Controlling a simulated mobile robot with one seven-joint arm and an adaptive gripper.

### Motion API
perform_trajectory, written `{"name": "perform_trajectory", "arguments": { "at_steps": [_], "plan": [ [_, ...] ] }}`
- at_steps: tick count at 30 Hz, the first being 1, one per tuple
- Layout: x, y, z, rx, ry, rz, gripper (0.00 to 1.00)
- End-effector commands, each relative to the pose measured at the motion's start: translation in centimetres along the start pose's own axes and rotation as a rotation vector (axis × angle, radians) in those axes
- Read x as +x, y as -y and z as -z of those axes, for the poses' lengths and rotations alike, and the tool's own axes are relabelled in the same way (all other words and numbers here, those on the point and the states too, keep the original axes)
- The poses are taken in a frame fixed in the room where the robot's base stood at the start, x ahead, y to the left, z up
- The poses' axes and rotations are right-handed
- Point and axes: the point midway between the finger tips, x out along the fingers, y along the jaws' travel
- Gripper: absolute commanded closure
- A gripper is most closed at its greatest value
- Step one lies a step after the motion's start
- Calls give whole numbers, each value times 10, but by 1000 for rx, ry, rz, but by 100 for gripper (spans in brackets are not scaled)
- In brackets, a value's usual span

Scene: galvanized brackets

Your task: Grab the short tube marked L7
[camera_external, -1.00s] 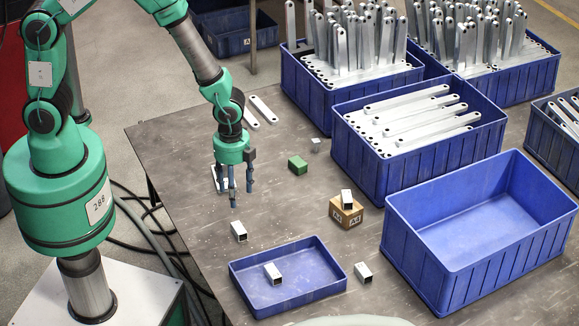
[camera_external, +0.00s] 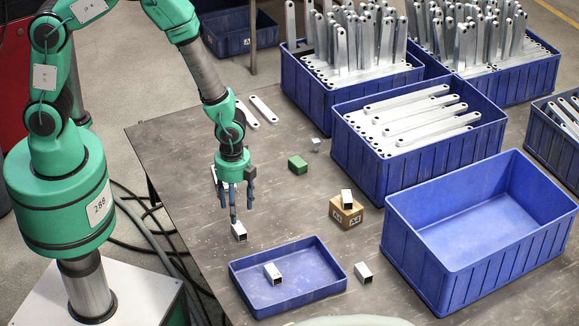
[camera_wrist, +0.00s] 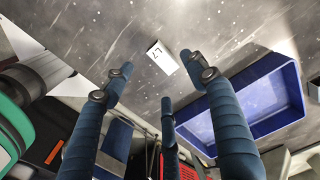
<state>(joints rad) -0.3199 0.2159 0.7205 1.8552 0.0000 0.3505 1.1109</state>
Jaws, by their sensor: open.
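The short tube marked L7 (camera_wrist: 161,58) lies on the grey table in the wrist view, its label facing up, just beyond my fingertips. My gripper (camera_external: 237,207) is above and slightly behind this tube, fingers pointing down. In the wrist view my gripper (camera_wrist: 156,80) has its fingers spread with nothing between them. The fingers look apart from the tube, though the exact height gap is hard to tell.
A green block (camera_external: 298,165) lies behind. Large blue bins, one empty (camera_external: 480,240), fill the right side. Flat brackets (camera_external: 263,110) lie at the back.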

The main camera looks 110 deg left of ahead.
Motion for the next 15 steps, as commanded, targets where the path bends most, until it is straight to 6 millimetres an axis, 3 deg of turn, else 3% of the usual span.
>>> {"name": "perform_trajectory", "arguments": {
  "at_steps": [6,15],
  "plan": [
    [26,0,0,0,0,-1,43],
    [30,0,0,0,0,1,43]
  ]
}}
